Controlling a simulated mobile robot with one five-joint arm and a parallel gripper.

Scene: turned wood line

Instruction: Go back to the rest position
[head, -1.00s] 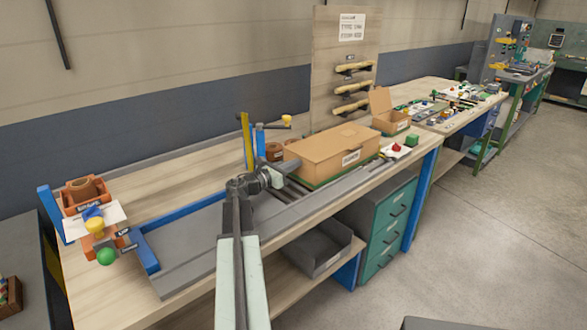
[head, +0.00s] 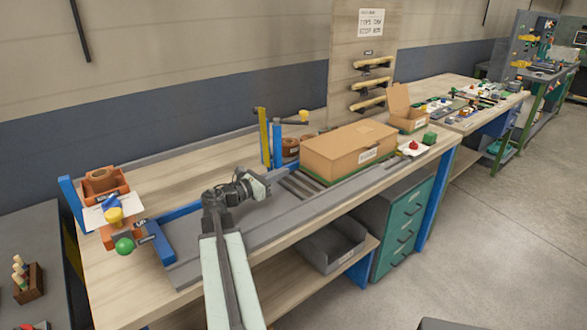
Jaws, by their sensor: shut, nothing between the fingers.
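My gripper (head: 262,187) is at the end of my arm, above the grey strip (head: 285,218) of the workbench. It is shut and empty. It is left of the closed cardboard box (head: 325,159) and apart from it. The fingertips are small and partly hidden by the wrist.
Blue and yellow posts (head: 264,137) stand behind my gripper. A grey bin (head: 335,248) sits on the lower shelf beside teal drawers (head: 404,228).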

